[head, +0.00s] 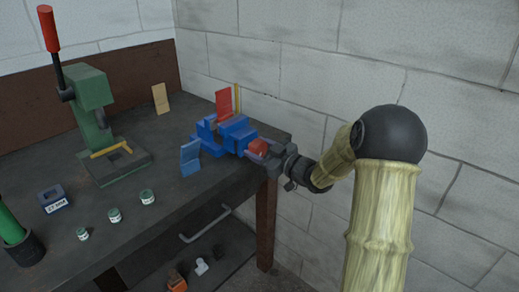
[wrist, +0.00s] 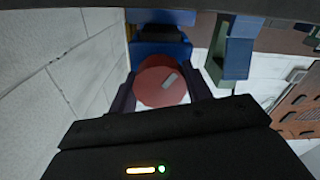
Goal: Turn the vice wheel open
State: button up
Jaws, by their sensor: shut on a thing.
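A blue vice (head: 225,134) sits near the right end of the dark bench. Its red wheel (head: 257,147) faces right, toward my arm. My gripper (head: 262,151) is at the wheel with its fingers around it. In the wrist view the red wheel (wrist: 162,80) lies between the two fingers of my gripper (wrist: 161,92), one on each side. The gripper is shut on the wheel. The wheel's far side is hidden in both views.
A green press (head: 92,110) stands at the left. A blue panel (head: 190,155), a red panel (head: 223,102) and small green jars (head: 147,197) are nearby. A block wall (head: 330,70) runs behind my arm.

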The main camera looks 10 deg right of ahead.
jog(key=shift+a, duration=0.1)
dwell(0.3)
jog(key=o, duration=1)
jog(key=shift+w, duration=0.1)
jog(key=shift+c, duration=0.2)
jog(key=v, duration=1.7)
jog(key=shift+s, duration=0.2)
